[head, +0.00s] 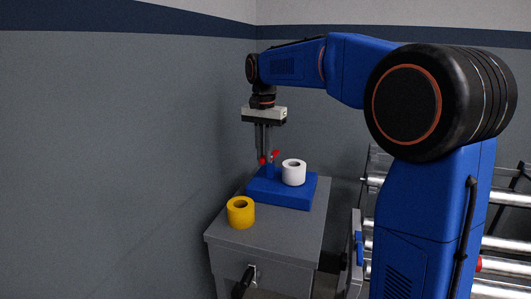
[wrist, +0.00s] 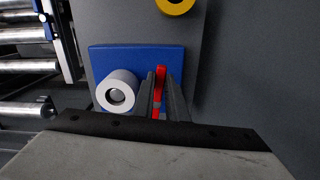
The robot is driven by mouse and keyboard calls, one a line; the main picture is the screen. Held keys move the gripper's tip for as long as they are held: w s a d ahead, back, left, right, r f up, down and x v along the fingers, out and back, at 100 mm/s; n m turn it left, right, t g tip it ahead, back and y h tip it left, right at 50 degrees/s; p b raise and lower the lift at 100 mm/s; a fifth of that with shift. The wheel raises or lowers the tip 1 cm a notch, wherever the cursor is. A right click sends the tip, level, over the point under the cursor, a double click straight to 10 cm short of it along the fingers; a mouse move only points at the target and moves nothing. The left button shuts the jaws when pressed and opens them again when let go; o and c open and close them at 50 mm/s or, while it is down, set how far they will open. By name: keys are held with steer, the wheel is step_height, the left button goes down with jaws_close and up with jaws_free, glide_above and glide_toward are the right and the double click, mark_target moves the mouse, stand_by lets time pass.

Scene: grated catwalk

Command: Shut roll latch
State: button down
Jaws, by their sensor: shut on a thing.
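The blue base (head: 281,192) sits on a grey cabinet top, and it also shows in the wrist view (wrist: 113,57). A white roll (head: 294,174) stands upright on it, around a pale post visible through its hole in the wrist view (wrist: 104,88). Beside the roll is the red latch (head: 276,154), a narrow bar in the wrist view (wrist: 160,76). My gripper (head: 266,158) points down over the base, left of the roll. In the wrist view its two dark fingers (wrist: 162,85) are shut on the red latch, partly hiding it. The latch's exact tilt is hard to tell.
A yellow roll (head: 240,213) stands on the front left of the cabinet top (head: 262,233), off the base. The cabinet front has a dark handle (head: 244,281). A wall is close on the left. A roller conveyor (head: 508,245) stands at right.

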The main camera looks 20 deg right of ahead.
steer(key=w+m, duration=0.7)
steer(key=m, duration=0.9)
steer(key=shift+a+m, duration=0.3)
steer(key=shift+a, duration=0.15)
steer(key=c, duration=1.8)
jaws_free()
steer(key=shift+o, duration=0.2)
steer(key=shift+r, duration=0.1)
step_height(320, 180, up, 17)
steer(key=shift+r, duration=0.15)
